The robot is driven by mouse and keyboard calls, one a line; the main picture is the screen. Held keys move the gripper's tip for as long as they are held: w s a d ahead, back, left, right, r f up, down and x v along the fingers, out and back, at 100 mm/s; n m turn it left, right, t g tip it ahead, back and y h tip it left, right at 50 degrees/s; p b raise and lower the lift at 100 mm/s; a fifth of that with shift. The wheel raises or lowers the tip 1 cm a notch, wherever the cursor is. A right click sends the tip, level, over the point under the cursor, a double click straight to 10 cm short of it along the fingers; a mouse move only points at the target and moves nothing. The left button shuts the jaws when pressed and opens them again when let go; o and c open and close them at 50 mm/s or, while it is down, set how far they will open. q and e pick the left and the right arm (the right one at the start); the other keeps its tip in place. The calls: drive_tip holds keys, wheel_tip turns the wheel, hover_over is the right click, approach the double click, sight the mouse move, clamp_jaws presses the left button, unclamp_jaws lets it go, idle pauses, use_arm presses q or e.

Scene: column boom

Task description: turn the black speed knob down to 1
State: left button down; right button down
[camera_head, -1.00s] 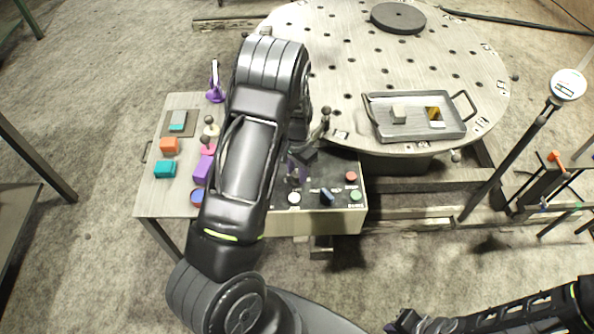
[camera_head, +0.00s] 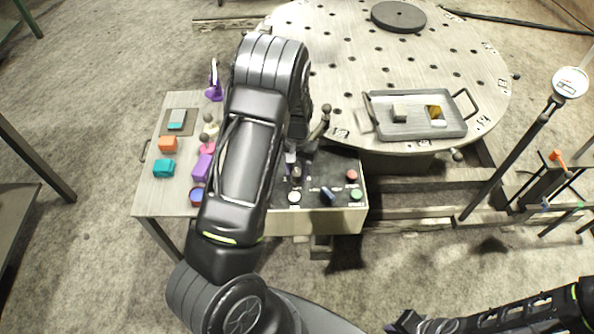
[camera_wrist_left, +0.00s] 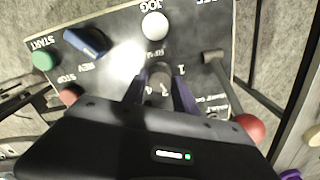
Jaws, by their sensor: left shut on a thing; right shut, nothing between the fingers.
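The black speed knob (camera_wrist_left: 159,76) sits on the dark control panel (camera_wrist_left: 115,62), its top showing between purple fingers in the left wrist view. My left gripper (camera_wrist_left: 161,92) is shut on this knob from above; it also shows over the panel in the head view (camera_head: 294,168). Scale digits, including a 1, are printed beside the knob on the right. The fingers cover part of the scale, and I cannot read the knob's pointer. My right gripper (camera_head: 396,326) is shut and empty at the bottom of the head view, away from the panel.
Around the knob are a white JOG button (camera_wrist_left: 155,26), a blue selector (camera_wrist_left: 86,41), a green START button (camera_wrist_left: 43,61) and a red STOP button (camera_wrist_left: 70,93). A grey lever (camera_wrist_left: 213,57) stands close on the right. A tray (camera_head: 378,130) lies on the round table (camera_head: 345,60).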

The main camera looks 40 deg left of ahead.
sight(297, 173)
use_arm(q)
drive_tip(key=n, duration=0.3)
drive_tip(key=shift+n+b, duration=0.3)
drive_tip(key=shift+n, duration=0.1)
drive_tip(key=n, duration=0.3)
drive_tip(key=shift+n, duration=0.3)
drive_tip(key=n, duration=0.6)
drive_tip(key=shift+n, duration=0.4)
drive_tip(key=c, duration=1)
unclamp_jaws()
drive_tip(key=shift+o, duration=0.2)
wheel_tip(297, 173, up, 8)
drive_tip(key=shift+f, duration=0.1)
